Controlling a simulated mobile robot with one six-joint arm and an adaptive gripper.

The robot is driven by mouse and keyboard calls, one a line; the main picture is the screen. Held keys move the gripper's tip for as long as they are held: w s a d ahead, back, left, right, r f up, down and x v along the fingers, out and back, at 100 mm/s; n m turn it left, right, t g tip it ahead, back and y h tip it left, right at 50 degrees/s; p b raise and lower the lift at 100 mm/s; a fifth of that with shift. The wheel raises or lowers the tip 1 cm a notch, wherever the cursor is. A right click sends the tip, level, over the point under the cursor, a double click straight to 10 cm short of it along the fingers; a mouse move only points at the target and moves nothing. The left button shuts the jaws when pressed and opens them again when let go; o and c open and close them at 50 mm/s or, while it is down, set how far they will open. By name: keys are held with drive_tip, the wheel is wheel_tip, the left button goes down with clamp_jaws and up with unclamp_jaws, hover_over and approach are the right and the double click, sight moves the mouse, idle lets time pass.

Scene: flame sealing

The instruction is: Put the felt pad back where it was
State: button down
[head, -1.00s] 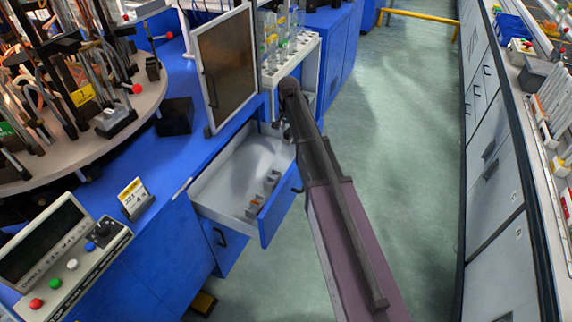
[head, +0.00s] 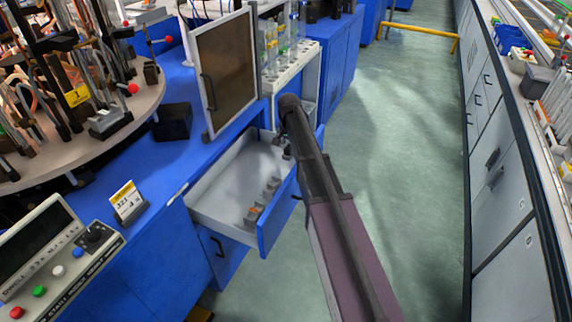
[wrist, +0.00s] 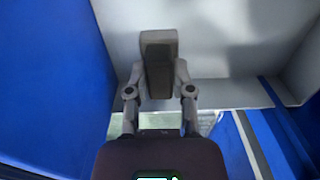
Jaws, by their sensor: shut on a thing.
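My gripper (wrist: 160,85) is shut on a small grey-brown block-like piece (wrist: 158,45), which I take to be the felt pad. The piece stands up between the fingertips in the wrist view. In the head view my gripper (head: 287,150) is at the far right corner of an open drawer (head: 215,192), close to its rim. The arm hides most of it there, and the pad cannot be made out. In the wrist view the drawer's pale inside (wrist: 235,35) lies beyond the fingertips. Whether the pad touches the drawer is not clear.
Small grey holders (head: 262,203) line the inside of the drawer's blue front. A framed dark panel (head: 226,68) stands behind the drawer, beside a rack of glass tubes (head: 285,60). A turntable (head: 60,150) is at left. The green floor (head: 400,170) at right is clear.

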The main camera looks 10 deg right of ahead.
sight(289, 158)
drive_tip(key=shift+f+b, duration=0.5)
drive_tip(key=shift+f, duration=0.3)
drive_tip(key=shift+f+b, duration=1.85)
drive_tip(key=shift+f, duration=0.15)
drive_tip(key=shift+c, duration=2.4)
unclamp_jaws()
wheel_tip(289, 158, up, 12)
drive_tip(key=p, duration=1.2)
